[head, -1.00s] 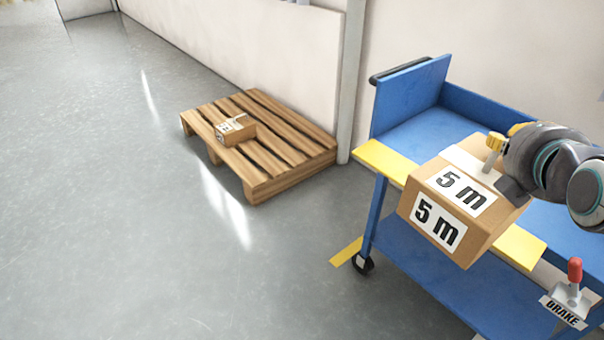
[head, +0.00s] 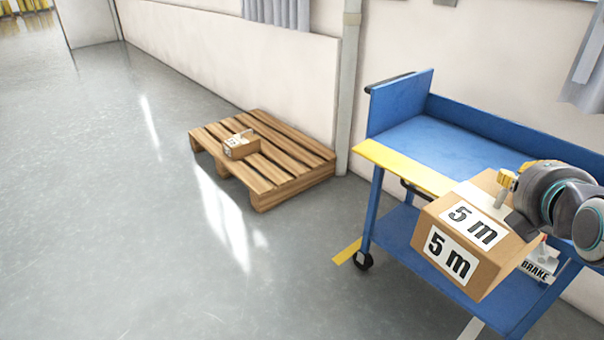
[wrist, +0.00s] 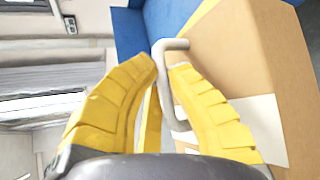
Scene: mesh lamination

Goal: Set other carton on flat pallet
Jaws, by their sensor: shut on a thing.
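My gripper (head: 504,188) is shut on a large brown carton (head: 490,287) marked "5 m" on white labels. It grips the carton by a pale handle on top, and the yellow fingers close on that handle (wrist: 170,88) in the wrist view. The carton (wrist: 230,55) hangs tilted in front of the blue cart, clear of the floor. The wooden flat pallet (head: 290,168) lies on the floor left of the cart, against the wall. A smaller carton (head: 240,146) with a handle sits on the pallet's left part; the right part is bare.
The blue cart (head: 400,131) with a yellow front edge (head: 400,165) stands at the right, near the held carton. The grey floor (head: 130,250) at left and front is open. A post (head: 349,95) stands between pallet and cart.

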